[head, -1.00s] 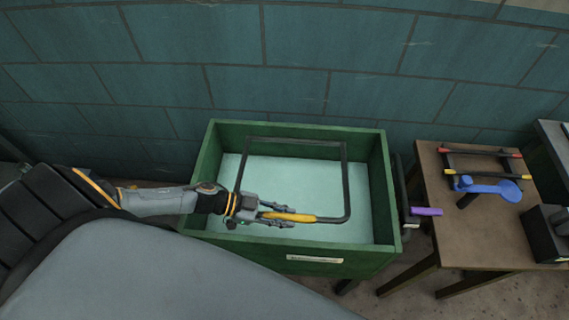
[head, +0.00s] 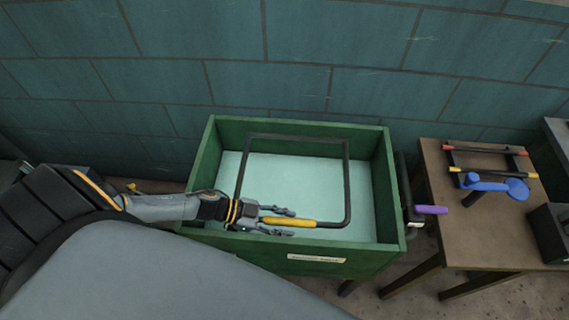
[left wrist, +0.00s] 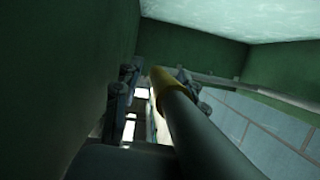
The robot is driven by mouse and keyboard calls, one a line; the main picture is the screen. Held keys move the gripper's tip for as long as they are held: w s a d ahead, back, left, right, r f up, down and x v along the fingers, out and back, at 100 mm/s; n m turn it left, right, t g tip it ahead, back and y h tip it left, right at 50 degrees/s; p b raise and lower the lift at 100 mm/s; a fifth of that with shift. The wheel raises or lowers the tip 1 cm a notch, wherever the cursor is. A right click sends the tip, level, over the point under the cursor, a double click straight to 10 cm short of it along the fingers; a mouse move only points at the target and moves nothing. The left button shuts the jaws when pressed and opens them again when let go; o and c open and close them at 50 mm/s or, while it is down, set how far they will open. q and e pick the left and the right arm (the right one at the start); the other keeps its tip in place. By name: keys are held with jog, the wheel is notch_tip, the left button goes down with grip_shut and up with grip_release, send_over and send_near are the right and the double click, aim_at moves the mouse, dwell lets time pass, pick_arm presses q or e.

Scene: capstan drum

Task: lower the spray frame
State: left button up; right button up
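The spray frame (head: 347,180) is a dark rectangular bar frame. It shows within the outline of the green tank (head: 392,190), over its pale interior; its height there is hard to tell. Its front bar carries a yellow grip (head: 300,223). My left gripper (head: 285,222) is at this grip, with its fingers spread on either side of it. In the left wrist view the yellow grip (left wrist: 158,78) runs between the fingers, with a clear gap to the left finger. My right gripper is not in view.
A brown table (head: 465,225) stands right of the tank, with a blue handled part (head: 490,184), red and yellow tipped bars and a black box (head: 550,230). A purple handle (head: 431,210) sticks out from the tank's right side. A tiled wall is behind.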

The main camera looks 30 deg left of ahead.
pick_arm(q)
jog(key=shift+s+f, duration=0.1)
jog(key=shift+s+a+r, duration=0.15)
jog(key=shift+a+r, duration=0.05)
jog(key=shift+a, duration=0.25)
jog(key=v, duration=0.6)
jog(key=shift+a+r, duration=0.15)
